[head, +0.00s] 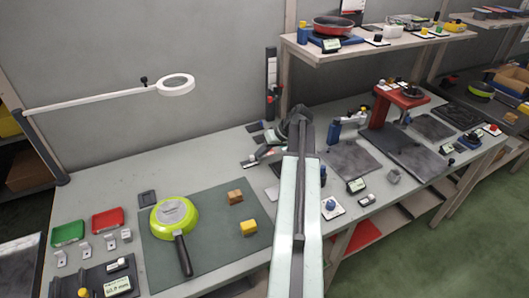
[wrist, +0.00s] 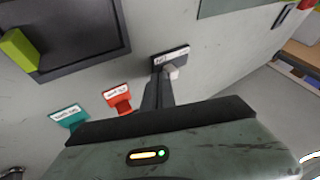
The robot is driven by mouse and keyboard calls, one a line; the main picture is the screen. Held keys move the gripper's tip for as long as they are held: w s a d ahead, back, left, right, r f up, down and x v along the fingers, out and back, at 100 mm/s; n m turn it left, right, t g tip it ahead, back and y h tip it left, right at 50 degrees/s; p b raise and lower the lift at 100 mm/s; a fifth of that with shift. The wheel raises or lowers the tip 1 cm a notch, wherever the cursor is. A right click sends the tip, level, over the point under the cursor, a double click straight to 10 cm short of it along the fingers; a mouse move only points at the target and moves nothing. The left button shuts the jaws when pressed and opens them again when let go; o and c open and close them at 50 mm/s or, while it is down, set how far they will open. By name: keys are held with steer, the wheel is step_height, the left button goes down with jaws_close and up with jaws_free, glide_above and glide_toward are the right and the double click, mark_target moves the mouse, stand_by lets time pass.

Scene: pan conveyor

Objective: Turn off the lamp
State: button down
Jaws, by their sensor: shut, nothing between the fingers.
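The lamp (head: 177,84) is a white ring head on a long white arm, reaching in from a dark post at the left of the head view. Its ring faces downward, and I cannot tell whether it is lit. In the wrist view, my gripper (wrist: 159,88) is shut and empty. Its fingertips are close to a small black labelled block (wrist: 171,56) with a pale knob (wrist: 172,72). I cannot tell whether they touch, and the label is too small to read surely. In the head view, my arm hides part of the bench around the gripper.
A green pan (head: 174,216) lies on the dark mat (head: 215,252), near two small blocks. Red and green trays (head: 68,234) are at the left. In the wrist view, a red tag (wrist: 118,97) and a teal tag (wrist: 69,116) lie left of my fingers. A shelf (head: 365,47) stands behind.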

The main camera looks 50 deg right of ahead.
mark_target(251, 157)
steer(key=shift+w+a, duration=0.25)
steer(key=shift+a, duration=0.45)
steer(key=shift+w+a, duration=0.25)
steer(key=shift+a, duration=0.45)
steer(key=d, duration=0.3)
steer(key=shift+s, duration=0.35)
steer(key=p+v, duration=0.8)
steer(key=v, duration=0.2)
steer(key=shift+s+d, duration=0.45)
steer(key=shift+d, duration=0.05)
